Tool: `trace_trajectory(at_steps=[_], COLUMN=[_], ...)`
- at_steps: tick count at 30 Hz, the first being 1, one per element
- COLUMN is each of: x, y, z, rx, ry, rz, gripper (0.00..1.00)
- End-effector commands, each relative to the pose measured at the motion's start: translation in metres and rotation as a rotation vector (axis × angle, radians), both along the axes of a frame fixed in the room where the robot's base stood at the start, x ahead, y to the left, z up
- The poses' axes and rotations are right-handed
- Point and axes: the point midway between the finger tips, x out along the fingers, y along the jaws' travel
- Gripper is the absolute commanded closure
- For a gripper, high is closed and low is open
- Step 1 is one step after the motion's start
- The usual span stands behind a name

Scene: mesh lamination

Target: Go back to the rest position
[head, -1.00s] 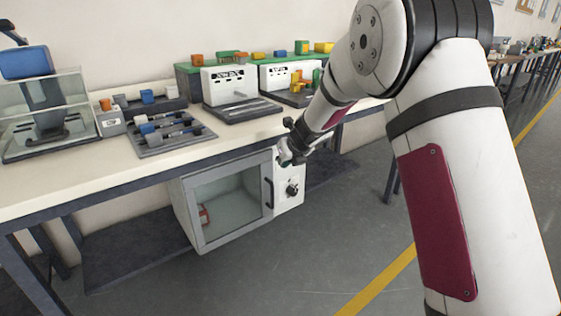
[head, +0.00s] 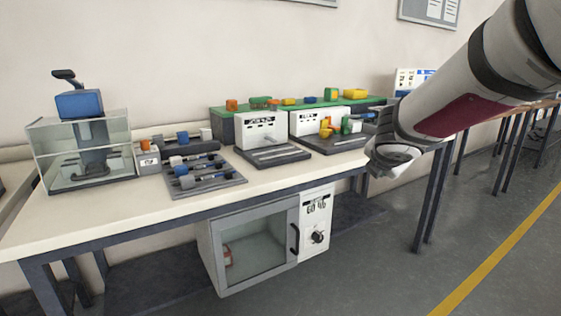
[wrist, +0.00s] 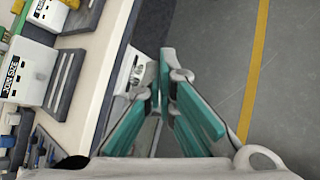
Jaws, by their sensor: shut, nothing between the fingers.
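My gripper (wrist: 166,72) shows in the wrist view with its teal-padded fingers drawn together and nothing held between them. It points over the front edge of the bench, with the grey floor to its right. In the head view my arm reaches in from the upper right and its wrist end hangs by the right end of the bench. The fingers are not clear there.
A white bench (head: 120,209) holds a glass-sided press (head: 95,150), a grey tool tray (head: 205,188) and two white label machines (head: 262,133). Below it stands a cabinet (head: 207,240) with its glass door shut. Open floor (head: 395,285) lies in front and right.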

Motion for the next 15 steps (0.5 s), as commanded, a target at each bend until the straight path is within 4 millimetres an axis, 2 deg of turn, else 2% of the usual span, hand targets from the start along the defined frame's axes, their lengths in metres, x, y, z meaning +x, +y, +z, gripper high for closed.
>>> trace_trajectory(at_steps=[1,3,5,7,11,12,15], x=[-0.026,-0.064,-0.1,-0.143,-0.228,-0.254,-0.313], y=[-0.014,-0.031,-0.042,-0.05,-0.05,-0.046,-0.03], z=[0.012,0.018,0.02,0.016,0.001,-0.006,-0.022], rx=[0.084,0.212,0.324,0.451,0.679,0.744,0.888], ry=[-0.025,-0.049,-0.064,-0.073,-0.069,-0.059,-0.022], rz=[-0.129,-0.322,-0.486,-0.672,-1.011,-1.114,-1.344], gripper=[1.0,1.0,1.0,1.0,1.0,1.0,1.0])
